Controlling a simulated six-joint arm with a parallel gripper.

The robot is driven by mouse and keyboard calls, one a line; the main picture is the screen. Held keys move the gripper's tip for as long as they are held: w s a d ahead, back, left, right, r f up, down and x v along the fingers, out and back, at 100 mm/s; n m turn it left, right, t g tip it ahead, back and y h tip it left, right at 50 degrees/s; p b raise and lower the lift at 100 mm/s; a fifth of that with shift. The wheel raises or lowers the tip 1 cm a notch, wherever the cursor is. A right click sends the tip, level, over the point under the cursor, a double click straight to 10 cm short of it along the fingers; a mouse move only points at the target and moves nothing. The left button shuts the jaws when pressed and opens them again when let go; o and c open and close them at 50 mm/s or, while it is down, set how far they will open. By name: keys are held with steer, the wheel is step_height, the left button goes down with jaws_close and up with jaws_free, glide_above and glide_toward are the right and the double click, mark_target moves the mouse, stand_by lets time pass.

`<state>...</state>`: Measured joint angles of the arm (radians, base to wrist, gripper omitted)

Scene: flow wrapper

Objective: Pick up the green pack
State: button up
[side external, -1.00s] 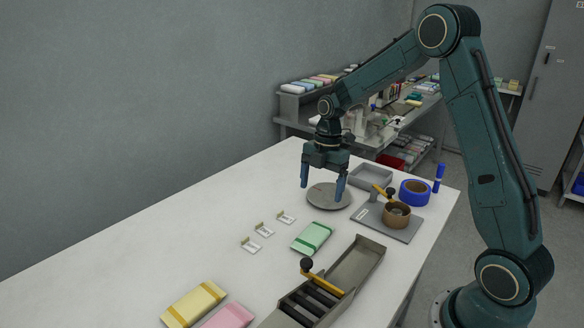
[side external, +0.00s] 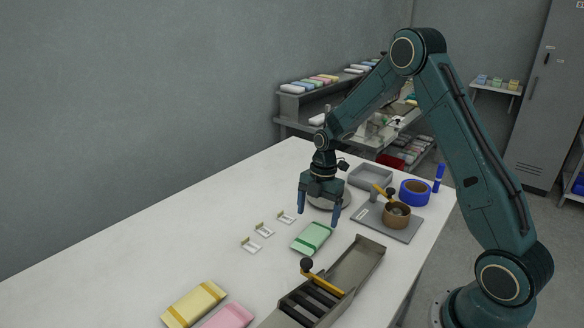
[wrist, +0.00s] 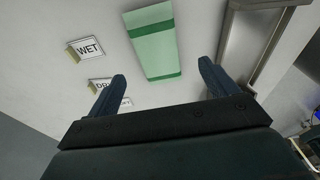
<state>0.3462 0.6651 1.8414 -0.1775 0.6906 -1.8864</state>
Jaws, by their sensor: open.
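The green pack (side external: 312,238) lies flat on the white table, pale green with darker green bands near its ends. It also shows in the wrist view (wrist: 153,44), ahead of and between the fingers. My gripper (side external: 318,220) is open and empty, pointing down above the table, just behind the pack in the side view. In the wrist view its two fingers (wrist: 160,82) are spread apart, and the pack is whole and uncovered between their lines. I cannot tell the exact height of the fingertips above the table.
A grey metal chute with rollers (side external: 357,264) lies right of the pack. Small label stands (side external: 264,230) are on the left; one reads WET (wrist: 88,47). Yellow (side external: 194,303) and pink (side external: 228,317) packs lie in front. A brown pot fixture (side external: 397,215) and blue tape (side external: 415,192) stand behind right.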

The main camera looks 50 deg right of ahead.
mark_target(314, 234)
steer(key=shift+a+f, duration=0.1)
steer(key=shift+f, duration=0.55)
steer(key=shift+w+a+f, duration=0.1)
steer(key=shift+a+f, duration=0.1)
steer(key=shift+f, duration=1.1)
steer(key=shift+a+f, duration=0.2)
steer(key=shift+f, duration=1.05)
steer(key=c, duration=1)
